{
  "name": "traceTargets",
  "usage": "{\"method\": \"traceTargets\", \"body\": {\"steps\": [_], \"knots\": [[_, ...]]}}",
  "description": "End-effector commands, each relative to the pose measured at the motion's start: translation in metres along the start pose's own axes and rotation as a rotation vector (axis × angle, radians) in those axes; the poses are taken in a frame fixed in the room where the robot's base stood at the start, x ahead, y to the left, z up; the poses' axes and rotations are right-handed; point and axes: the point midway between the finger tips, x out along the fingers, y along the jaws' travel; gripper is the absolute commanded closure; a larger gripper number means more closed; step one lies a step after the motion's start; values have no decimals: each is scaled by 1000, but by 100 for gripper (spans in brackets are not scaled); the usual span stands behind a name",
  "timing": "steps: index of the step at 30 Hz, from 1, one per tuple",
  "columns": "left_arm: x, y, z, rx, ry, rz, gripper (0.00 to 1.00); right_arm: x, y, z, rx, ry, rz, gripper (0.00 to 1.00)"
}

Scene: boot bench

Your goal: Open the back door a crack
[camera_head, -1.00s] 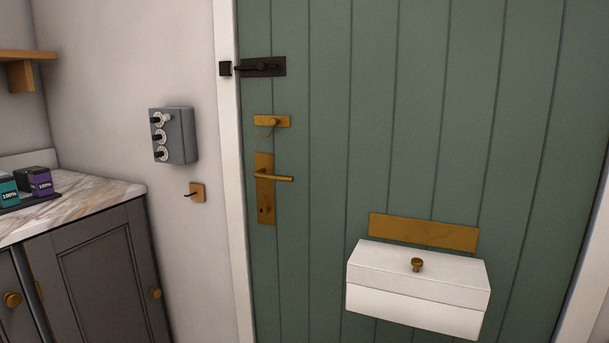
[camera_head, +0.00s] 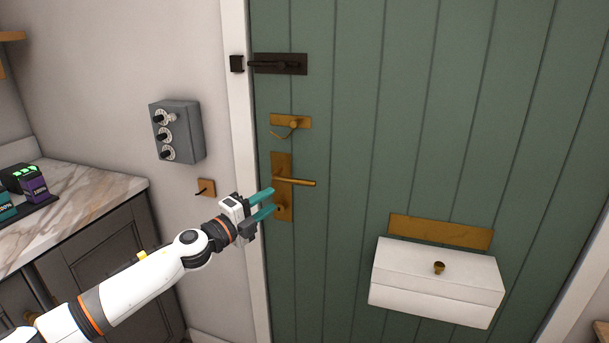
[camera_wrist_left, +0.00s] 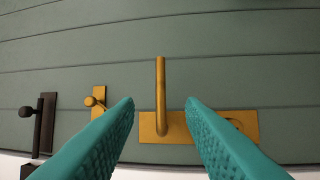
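The green back door (camera_head: 350,130) looks shut in its white frame. Its brass lever handle (camera_head: 296,182) sticks out level to the right from a brass plate (camera_head: 283,158). My left gripper (camera_head: 273,200) is open and empty, in front of the plate's lower part, just below the lever. In the left wrist view the lever (camera_wrist_left: 160,85) appears between the two teal fingers (camera_wrist_left: 160,103); no contact shows. Above sit a brass latch with a knob (camera_head: 293,122) and a black bolt (camera_head: 282,64). Whether the bolt sits in its keeper is unclear. My right gripper is out of view.
A white box (camera_head: 436,285) with a brass knob juts from the door at lower right, under a brass plate (camera_head: 440,231). A grey dial box (camera_head: 180,130) and a small hook (camera_head: 207,188) are on the left wall. A marble counter (camera_head: 85,195) stands at left.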

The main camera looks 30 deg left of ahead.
Motion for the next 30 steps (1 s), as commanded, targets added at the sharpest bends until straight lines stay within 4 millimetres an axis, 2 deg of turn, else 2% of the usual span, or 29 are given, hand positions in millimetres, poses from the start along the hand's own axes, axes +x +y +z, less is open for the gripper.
{"method": "traceTargets", "body": {"steps": [8,21,30], "knots": [[31,3,0,-2,2,5,64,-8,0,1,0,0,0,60],[97,1,0,-6,4,3,64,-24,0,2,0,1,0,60],[116,-1,0,-4,2,0,64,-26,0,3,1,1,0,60]]}}
